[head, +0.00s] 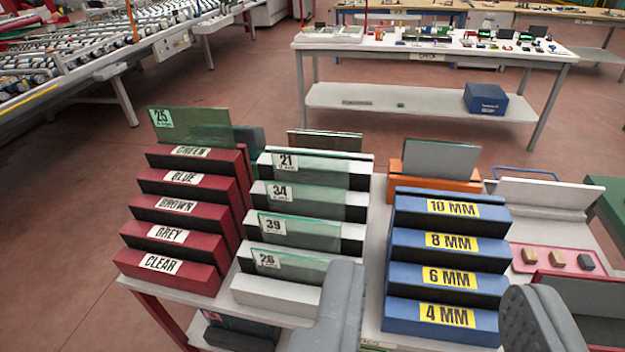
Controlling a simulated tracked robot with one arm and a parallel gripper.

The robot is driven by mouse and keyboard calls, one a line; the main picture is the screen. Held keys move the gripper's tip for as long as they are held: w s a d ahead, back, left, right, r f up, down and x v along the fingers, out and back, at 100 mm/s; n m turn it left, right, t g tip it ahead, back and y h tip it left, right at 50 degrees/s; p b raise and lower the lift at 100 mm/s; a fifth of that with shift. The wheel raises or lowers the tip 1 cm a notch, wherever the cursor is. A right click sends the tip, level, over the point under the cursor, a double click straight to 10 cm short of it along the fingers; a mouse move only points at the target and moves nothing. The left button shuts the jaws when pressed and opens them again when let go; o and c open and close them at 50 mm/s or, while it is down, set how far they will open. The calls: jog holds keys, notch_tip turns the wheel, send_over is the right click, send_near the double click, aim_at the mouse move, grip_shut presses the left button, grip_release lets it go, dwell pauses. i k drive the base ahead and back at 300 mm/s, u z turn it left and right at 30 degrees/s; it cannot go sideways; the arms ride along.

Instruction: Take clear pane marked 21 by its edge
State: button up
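The clear pane marked 21 (322,170) stands upright in the top slot of the white stepped rack (275,297). Its white label is at its upper left, and its lower edge is hidden in the slot. Panes marked 34 (320,203), 39 (315,234) and a lower one that seems to read 28 (305,266) stand in the steps below. My gripper (434,280) is open and empty. Its two grey fingers are wide apart at the bottom of the view, in front of and to the right of pane 21.
A red rack (170,263) with colour labels is left, with a green pane marked 25 (192,126) on top. A blue rack (440,322) with thickness labels is right. A grey pane (440,157) stands behind it in an orange holder. Open floor lies behind.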

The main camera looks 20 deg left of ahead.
aim_at(297, 167)
jog(key=k, duration=0.55)
jog(key=u, duration=0.6)
jog(key=i, duration=2.25)
jog(key=z, duration=0.6)
